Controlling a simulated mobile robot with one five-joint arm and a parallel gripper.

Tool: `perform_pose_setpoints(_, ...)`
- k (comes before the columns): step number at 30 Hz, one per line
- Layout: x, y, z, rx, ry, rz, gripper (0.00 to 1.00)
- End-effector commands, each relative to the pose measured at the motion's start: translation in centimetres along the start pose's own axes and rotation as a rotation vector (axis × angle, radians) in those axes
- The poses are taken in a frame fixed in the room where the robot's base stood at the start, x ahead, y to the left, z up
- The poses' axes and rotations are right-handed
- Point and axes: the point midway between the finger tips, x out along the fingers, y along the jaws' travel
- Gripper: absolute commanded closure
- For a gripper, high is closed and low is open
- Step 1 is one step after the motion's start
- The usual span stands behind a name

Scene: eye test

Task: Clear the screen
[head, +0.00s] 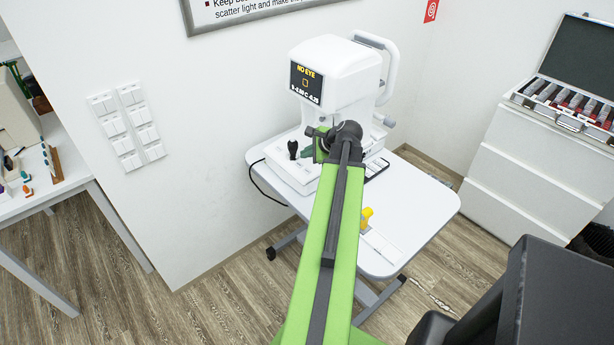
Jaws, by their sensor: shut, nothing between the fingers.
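The eye-test machine (338,82) is white and stands upright on a small white table. Its dark screen (306,84) faces left and shows yellow "NO EYE", a small orange frame and a line of white figures that I read only in part. A black joystick (293,149) stands on the machine's base. My green arm reaches up from the bottom to the machine. My gripper (314,133) is at its far end, below the screen and right of the joystick. It is shut and empty. I cannot tell whether it touches anything. My arm hides part of the base.
The white table (425,200) carries a yellow object (367,216) beside my arm; its right side is clear. A white drawer cabinet (532,150) with an open lens case (565,110) stands right. Wall switches (127,125) and another table (60,185) are left.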

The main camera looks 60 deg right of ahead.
Motion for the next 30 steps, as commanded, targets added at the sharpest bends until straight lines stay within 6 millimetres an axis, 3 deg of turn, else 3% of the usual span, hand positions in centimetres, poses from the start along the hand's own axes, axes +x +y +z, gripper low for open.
perform_pose_setpoints(1,1.2,0.9,-0.8,0.000,0.000,0.000,1.00)
perform_pose_setpoints(9,3.5,2.6,-2.5,0.000,0.000,0.000,1.00)
perform_pose_setpoints(30,3.6,2.6,-2.5,-0.001,-0.001,0.001,1.00)
